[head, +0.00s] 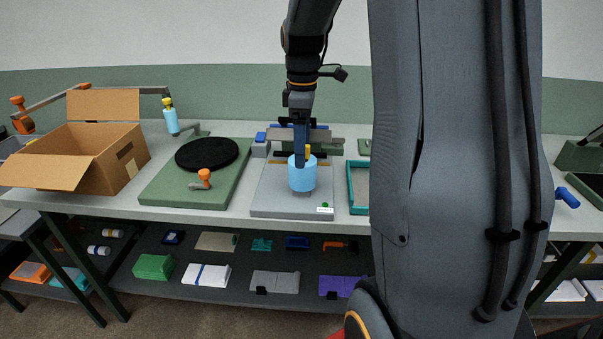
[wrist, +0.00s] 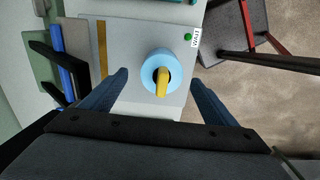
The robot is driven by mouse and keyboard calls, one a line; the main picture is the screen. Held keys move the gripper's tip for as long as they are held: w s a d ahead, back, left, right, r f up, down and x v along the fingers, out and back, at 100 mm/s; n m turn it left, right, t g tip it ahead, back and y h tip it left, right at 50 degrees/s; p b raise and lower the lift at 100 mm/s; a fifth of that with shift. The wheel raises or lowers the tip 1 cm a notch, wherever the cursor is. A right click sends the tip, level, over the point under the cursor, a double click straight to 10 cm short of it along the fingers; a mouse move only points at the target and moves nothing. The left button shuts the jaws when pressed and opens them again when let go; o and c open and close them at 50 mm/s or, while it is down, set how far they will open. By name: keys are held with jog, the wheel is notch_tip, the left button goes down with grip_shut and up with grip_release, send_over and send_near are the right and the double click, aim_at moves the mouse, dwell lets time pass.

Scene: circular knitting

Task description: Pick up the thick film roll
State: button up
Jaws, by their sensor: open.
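The thick film roll (head: 302,178) is a wide light blue cylinder standing upright on a grey plate (head: 268,205) at the middle of the table. A yellow piece (wrist: 162,84) sticks out of its dark centre hole. In the wrist view the roll (wrist: 149,66) lies between the two blue fingers, towards their tips. My gripper (wrist: 158,77) is open, with a visible gap on both sides of the roll. In the head view my gripper (head: 301,150) points down over the roll and overlaps its top, so its exact height there is unclear.
A slimmer blue roll with a yellow top (head: 171,120) stands at the back left. A green base with a black disc (head: 207,153) and an open cardboard box (head: 88,160) are to the left. A teal-rimmed tray (head: 352,190) sits close on the right, partly hidden by my arm.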

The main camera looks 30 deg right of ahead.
notch_tip(320, 180, down, 5)
jog(key=shift+s+a+r+p, duration=0.1)
jog(key=shift+s+a+p, duration=0.05)
jog(key=shift+p, duration=0.75)
jog(key=c, duration=1.4)
